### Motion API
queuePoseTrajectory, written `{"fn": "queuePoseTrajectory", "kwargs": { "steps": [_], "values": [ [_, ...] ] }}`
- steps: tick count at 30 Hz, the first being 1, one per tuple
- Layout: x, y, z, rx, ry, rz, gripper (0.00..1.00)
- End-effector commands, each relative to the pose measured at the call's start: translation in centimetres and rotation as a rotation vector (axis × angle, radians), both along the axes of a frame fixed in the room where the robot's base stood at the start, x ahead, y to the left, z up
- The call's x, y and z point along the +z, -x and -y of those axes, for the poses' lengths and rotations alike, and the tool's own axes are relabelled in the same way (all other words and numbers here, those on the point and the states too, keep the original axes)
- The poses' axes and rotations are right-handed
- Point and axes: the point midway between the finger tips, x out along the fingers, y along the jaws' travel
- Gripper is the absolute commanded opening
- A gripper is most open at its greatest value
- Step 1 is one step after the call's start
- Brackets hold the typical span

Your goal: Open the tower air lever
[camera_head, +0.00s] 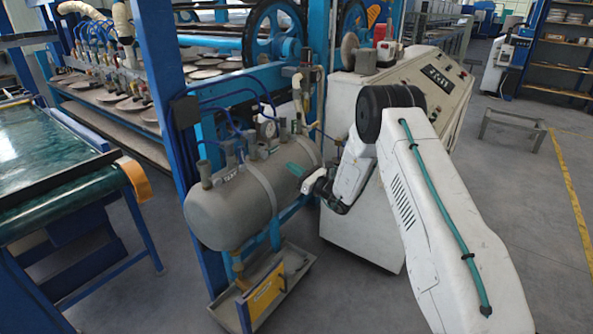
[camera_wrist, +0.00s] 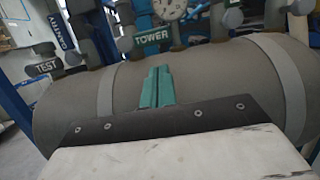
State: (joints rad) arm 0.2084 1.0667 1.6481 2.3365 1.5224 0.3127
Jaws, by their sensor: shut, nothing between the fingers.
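My gripper's teal fingers (camera_wrist: 157,72) are shut together and empty, in front of the tank and below the TOWER label. A gap shows between fingertips and label in the picture; the depth is unclear. In the head view my gripper (camera_head: 292,168) is at the right part of the tank (camera_head: 215,215). I cannot pick out the TOWER lever surely there.
Levers marked TEST (camera_wrist: 46,66) and GANTRY (camera_wrist: 61,32) stand left of TOWER. A round gauge (camera_wrist: 170,8) sits just behind it. Blue hoses and a blue post (camera_head: 165,100) crowd the tank. A control cabinet (camera_head: 432,90) stands at the right.

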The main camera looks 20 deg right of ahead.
Motion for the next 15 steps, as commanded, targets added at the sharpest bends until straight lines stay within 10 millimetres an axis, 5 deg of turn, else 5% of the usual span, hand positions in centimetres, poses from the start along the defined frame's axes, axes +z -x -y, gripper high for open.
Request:
{"fn": "queuePoseTrajectory", "kwargs": {
  "steps": [6, 15],
  "values": [
    [1.0, -3.1, -2.3, 0.002, 0.000, 0.002, 0.00],
    [1.5, -4.8, -3.5, 0.001, 0.000, 0.000, 0.00]
  ]
}}
